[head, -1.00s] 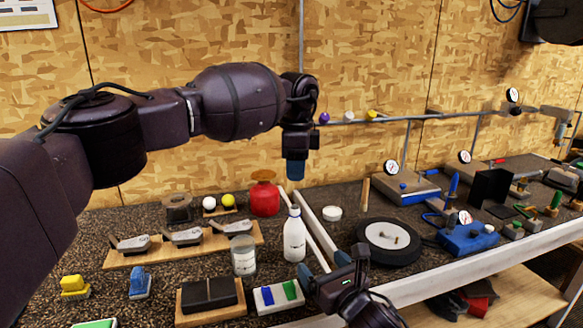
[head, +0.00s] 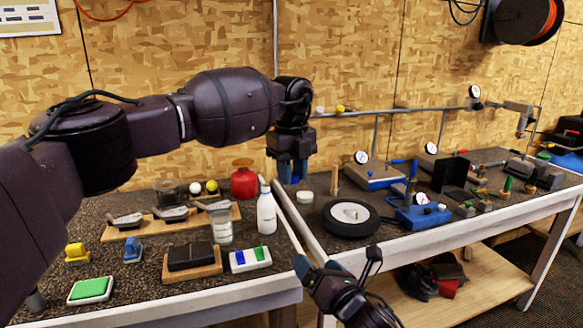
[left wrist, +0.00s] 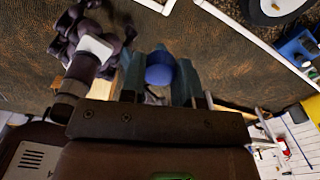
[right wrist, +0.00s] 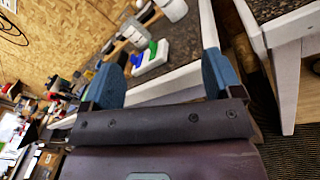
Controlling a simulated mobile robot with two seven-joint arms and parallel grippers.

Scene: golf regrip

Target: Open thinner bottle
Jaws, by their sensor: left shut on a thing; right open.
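My right gripper (head: 338,262) is open and empty, in front and to the right of the bottle.
A glass jar (head: 222,224) stands left of the bottle, with a white tray (head: 250,259) in front and a red can (head: 244,182) behind. A small white disc (head: 305,196) lies to the right. A second bench holds a black wheel (head: 350,217) beyond a gap.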

